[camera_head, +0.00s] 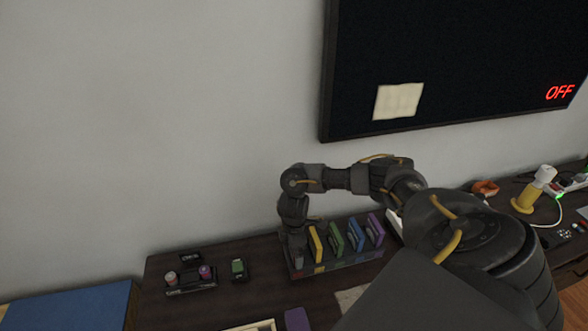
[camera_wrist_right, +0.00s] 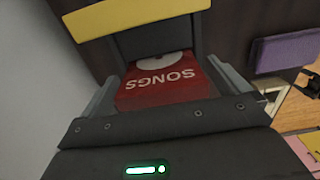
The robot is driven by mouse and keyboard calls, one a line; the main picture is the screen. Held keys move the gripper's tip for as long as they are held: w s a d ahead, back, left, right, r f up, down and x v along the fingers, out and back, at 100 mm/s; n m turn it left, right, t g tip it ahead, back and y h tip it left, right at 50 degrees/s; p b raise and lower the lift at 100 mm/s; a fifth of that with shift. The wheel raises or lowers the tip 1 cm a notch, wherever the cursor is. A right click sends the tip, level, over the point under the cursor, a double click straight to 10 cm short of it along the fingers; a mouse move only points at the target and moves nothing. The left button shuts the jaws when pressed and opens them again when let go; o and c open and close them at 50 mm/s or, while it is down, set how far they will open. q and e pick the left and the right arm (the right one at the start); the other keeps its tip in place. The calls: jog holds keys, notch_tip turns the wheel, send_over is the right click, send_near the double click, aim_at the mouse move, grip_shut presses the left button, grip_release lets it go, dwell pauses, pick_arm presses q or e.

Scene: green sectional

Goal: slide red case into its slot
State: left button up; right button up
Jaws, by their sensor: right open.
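The red case (camera_wrist_right: 162,94), with the word "SONGS" on it, lies between the fingers of my right gripper (camera_wrist_right: 165,80) in the right wrist view. The fingers are open, one on each side of the case. In the head view my right gripper (camera_head: 296,248) points down at the left end of the rack (camera_head: 340,263), beside the yellow case (camera_head: 316,244). The red case is hidden or too small to tell there. How deep it sits in its slot cannot be seen. My left gripper is not in view.
Green (camera_head: 336,237), blue (camera_head: 355,234) and purple (camera_head: 375,229) cases stand in the rack to the right. A small tray (camera_head: 190,289) with small items and a green object (camera_head: 239,269) lie left of it. A purple object (camera_head: 297,319) lies in front. A wall is behind.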

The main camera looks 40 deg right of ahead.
notch_tip(320, 180, up, 9)
jog(key=shift+r+p, duration=0.2)
jog(key=shift+p, duration=0.7)
jog(key=shift+a+f, duration=0.1)
jog(key=shift+a, duration=0.05)
